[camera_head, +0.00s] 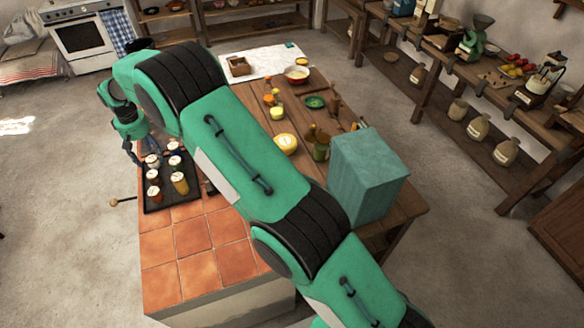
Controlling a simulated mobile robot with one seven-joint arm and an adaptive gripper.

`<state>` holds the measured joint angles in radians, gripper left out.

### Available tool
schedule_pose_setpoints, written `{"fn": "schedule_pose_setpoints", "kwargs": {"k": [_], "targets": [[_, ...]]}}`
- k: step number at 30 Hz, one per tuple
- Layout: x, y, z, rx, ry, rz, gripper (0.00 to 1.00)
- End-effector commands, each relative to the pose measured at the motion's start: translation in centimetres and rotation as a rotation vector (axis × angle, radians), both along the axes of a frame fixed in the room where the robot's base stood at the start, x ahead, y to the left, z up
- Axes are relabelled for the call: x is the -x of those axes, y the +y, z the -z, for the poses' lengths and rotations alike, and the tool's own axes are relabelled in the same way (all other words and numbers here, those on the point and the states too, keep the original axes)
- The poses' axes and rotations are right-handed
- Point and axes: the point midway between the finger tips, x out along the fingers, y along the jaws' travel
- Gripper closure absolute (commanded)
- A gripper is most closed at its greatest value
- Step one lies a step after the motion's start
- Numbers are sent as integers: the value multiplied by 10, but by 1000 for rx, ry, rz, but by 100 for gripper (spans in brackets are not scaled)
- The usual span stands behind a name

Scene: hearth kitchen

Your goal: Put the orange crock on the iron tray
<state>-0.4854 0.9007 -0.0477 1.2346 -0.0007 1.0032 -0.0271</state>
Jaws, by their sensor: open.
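The dark iron tray (158,208) lies on the tiled counter at left. Several small jars with pale lids stand on it. One of them, an orange-brown jar (180,184), stands near the tray's right side; I cannot tell whether it is the orange crock. Small orange items (269,99) also stand on the wooden table. My gripper (139,155) is open, pointing down at the tray's far left corner, close to the jars. I see nothing held in it. My arm hides part of the counter and table.
A large teal box (366,178) stands on the wooden table (405,205) right of my arm. A yellow bowl (286,143) and a green dish (314,102) are on that table. The near terracotta tiles (195,238) are clear. A wooden-handled tool (121,201) sticks out left of the counter.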

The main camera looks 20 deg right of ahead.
Motion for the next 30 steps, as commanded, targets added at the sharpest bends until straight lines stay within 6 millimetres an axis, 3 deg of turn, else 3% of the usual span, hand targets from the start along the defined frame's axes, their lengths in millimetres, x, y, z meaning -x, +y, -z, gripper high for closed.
{"fn": "schedule_pose_setpoints", "kwargs": {"k": [3, 15, 23, 30], "targets": [[5, -27, -43, -10, -20, 25, 40], [43, -115, -162, -38, -80, 101, 40], [82, -171, -227, -54, -121, 152, 40], [128, -221, -275, -67, -159, 198, 40]]}}
